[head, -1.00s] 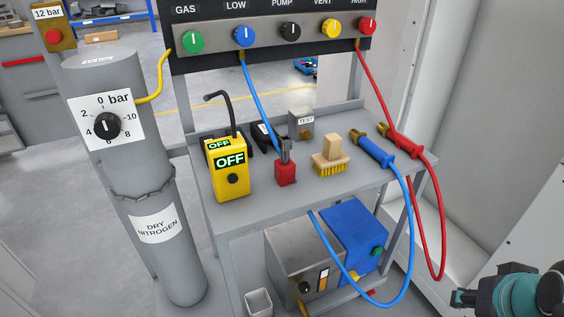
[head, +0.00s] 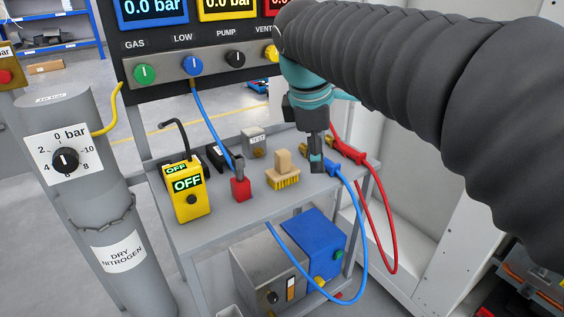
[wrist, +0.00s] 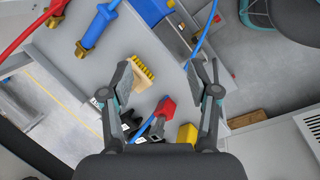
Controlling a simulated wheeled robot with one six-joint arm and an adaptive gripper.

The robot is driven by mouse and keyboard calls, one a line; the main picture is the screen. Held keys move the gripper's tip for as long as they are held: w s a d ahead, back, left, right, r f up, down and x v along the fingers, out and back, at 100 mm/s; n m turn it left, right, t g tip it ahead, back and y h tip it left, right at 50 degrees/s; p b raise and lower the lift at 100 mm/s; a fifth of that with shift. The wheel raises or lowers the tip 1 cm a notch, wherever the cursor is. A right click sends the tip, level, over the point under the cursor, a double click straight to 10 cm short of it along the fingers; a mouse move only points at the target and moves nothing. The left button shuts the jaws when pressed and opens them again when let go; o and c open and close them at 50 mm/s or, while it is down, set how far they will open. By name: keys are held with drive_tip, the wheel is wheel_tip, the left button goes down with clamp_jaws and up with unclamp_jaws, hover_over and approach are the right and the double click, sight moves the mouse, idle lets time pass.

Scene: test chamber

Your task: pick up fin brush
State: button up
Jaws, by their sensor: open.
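The fin brush (head: 283,172), a wooden block with a handle and yellow bristles, stands bristles down on the grey bench shelf (head: 225,225). In the wrist view the brush (wrist: 141,66) lies beyond my left-hand finger, which hides part of it. My gripper (head: 317,160) is open and empty, pointing down above the shelf, to the right of the brush in the head view. In the wrist view my gripper (wrist: 163,80) has its fingers spread wide, and the brush is off-centre to the left. I see no contact with it.
A yellow OFF device (head: 187,192), a red-based tool (head: 240,187) and a TEST block (head: 254,143) stand left of the brush. Blue (head: 322,167) and red (head: 348,151) hose fittings lie at the right. The blue hose loops past the shelf front. The gauge panel (head: 205,65) rises behind.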

sight(279, 153)
drive_tip(key=w+a+r+n+h, duration=0.2)
drive_tip(key=w+a+r+n, duration=0.1)
drive_tip(key=w+a+n, duration=0.65)
drive_tip(key=shift+m, duration=0.65)
drive_tip(key=f, duration=0.4)
drive_tip(key=d+f, duration=0.1)
drive_tip(key=f, duration=0.2)
drive_tip(key=shift+s+b, duration=0.35)
drive_tip(key=shift+s, duration=0.05)
drive_tip(key=shift+g, duration=0.3)
drive_tip(key=shift+w+b+x, duration=0.2)
drive_tip(key=shift+x, duration=1.35)
drive_tip(key=shift+w+b+x, duration=0.2)
drive_tip(key=shift+x, duration=1.35)
drive_tip(key=shift+r, duration=0.1)
drive_tip(key=shift+c, duration=0.2)
clamp_jaws()
